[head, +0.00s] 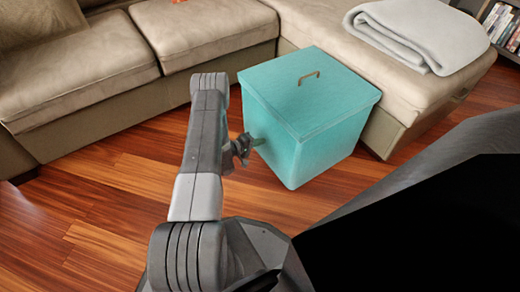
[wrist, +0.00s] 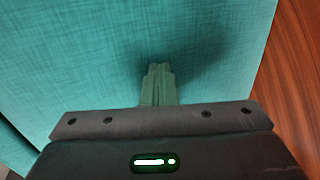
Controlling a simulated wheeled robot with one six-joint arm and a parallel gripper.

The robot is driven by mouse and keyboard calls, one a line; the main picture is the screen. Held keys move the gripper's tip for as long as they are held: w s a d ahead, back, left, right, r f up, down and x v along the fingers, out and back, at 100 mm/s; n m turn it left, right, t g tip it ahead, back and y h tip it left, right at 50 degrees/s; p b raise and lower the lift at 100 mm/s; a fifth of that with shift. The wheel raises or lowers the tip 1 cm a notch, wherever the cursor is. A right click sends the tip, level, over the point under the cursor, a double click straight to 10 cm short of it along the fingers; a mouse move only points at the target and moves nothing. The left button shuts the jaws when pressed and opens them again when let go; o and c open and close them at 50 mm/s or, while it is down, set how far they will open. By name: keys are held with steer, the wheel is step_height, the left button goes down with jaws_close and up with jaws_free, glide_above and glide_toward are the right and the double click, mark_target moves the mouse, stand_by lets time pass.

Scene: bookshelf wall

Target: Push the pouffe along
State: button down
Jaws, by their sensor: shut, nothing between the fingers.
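The pouffe (head: 315,110) is a teal, cloth-covered cube with a lid and a small brown handle on top. It stands upright on the floor in the corner of the sofa. My gripper (head: 257,142) is shut and empty at the pouffe's left side face, low under the lid. In the wrist view the shut fingers (wrist: 159,75) point at the teal face of the pouffe (wrist: 230,50), with a dark shadow around them. The tips are at or very near the cloth; I cannot tell whether they touch.
A beige sofa (head: 80,75) runs along the back left, and its chaise part (head: 405,90) stands close on the pouffe's right, with a folded white blanket (head: 425,30) on it. The wooden floor (head: 110,215) is clear at left and front. A bookshelf (head: 505,25) stands far right.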

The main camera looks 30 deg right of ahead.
steer(key=p+v, duration=0.1)
steer(key=v, duration=0.5)
steer(key=shift+a, duration=0.2)
steer(key=shift+d, duration=0.1)
steer(key=x, duration=0.2)
steer(key=b+x, duration=0.1)
steer(key=x, duration=0.1)
steer(key=shift+f, duration=0.35)
stand_by(0.4)
